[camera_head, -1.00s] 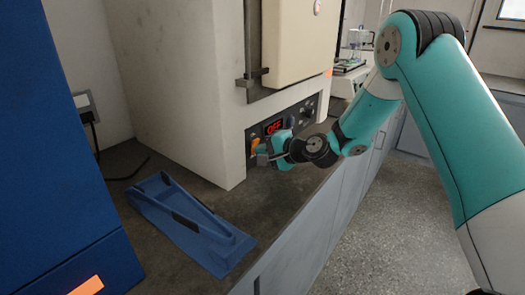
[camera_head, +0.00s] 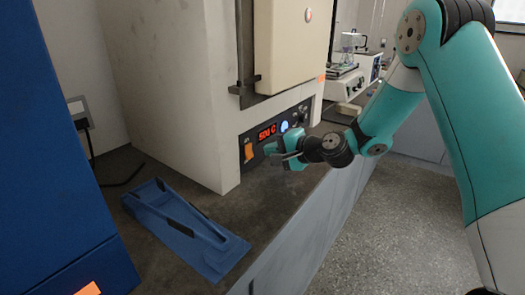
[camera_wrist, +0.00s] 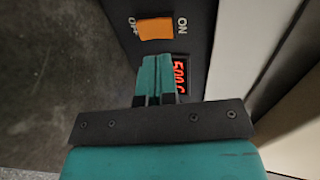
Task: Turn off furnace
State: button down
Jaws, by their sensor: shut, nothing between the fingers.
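The furnace (camera_head: 175,80) is a large pale box on the bench. Its dark control panel carries an orange rocker switch (camera_head: 249,152) and a red display (camera_head: 267,133) reading about 500 C. In the wrist view the orange switch (camera_wrist: 156,28) lies between OFF at the left and ON at the right; its tilt is hard to tell. The display also shows there (camera_wrist: 181,75), partly behind the fingers. My gripper (camera_head: 270,149) is in front of the panel, just right of the switch. In the wrist view its fingers (camera_wrist: 158,72) are together and empty, apart from the switch in the picture.
A blue holder (camera_head: 188,232) lies on the dark bench in front of the furnace. A blue cabinet (camera_head: 50,150) stands at the left. Lab equipment (camera_head: 345,82) is further back along the bench. The floor (camera_head: 400,230) to the right is clear.

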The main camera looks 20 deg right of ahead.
jog(key=v, duration=0.8)
jog(key=shift+r+b, duration=0.25)
jog(key=shift+b, duration=0.05)
jog(key=shift+s+d, duration=0.1)
jog(key=shift+s, duration=0.05)
send_near(251, 155)
jog(key=shift+g, duration=0.3)
jog(key=x, duration=0.7)
jog(key=shift+w+r+p, duration=0.2)
jog(key=shift+w+p, duration=0.1)
jog(key=shift+f, duration=0.1)
